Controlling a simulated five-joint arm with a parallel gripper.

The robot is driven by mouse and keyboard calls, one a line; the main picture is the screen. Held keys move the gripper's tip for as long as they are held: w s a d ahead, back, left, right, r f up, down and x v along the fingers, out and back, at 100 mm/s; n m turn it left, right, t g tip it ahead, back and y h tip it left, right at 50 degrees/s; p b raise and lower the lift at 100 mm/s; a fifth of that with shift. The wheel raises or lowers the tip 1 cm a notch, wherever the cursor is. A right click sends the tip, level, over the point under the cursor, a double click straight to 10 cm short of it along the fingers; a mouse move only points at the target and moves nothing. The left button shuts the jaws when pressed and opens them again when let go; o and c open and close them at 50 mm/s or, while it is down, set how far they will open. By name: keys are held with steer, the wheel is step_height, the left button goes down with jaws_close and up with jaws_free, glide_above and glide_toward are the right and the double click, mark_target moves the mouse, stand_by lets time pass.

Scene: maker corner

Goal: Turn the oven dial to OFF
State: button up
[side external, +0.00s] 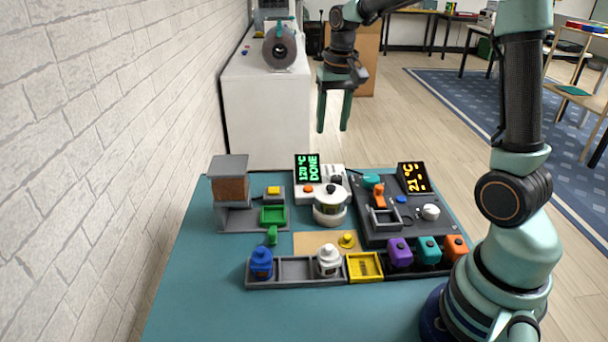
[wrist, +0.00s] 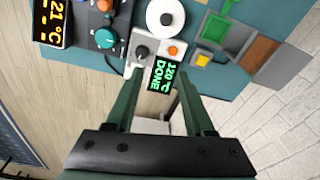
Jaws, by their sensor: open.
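A small white unit (side external: 311,195) has a tilted display (side external: 307,168) reading "120 °C DONE" in green, an orange button (side external: 308,188) and a dark round dial (side external: 336,180). This dial looks like the oven dial; its pointer and any OFF mark are too small to read. The dial also shows in the wrist view (wrist: 141,51), beside the orange button (wrist: 172,50). My gripper (side external: 333,130) is open and empty, fingers pointing down, high above and apart from the unit. In the wrist view my fingers (wrist: 160,72) spread either side of the display.
A white round pot (side external: 330,207) stands in front of the unit. A dark machine (side external: 385,232) with a "21 °C" display (side external: 413,178) and teal knob (side external: 372,181) stands right.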

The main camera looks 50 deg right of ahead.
steer(key=m+g, duration=0.1)
steer(key=m, duration=0.1)
glide_above(336, 177)
step_height(336, 177, down, 6)
step_height(336, 177, down, 12)
steer(key=shift+a+r, duration=0.1)
steer(key=shift+r, duration=0.05)
jaws_close()
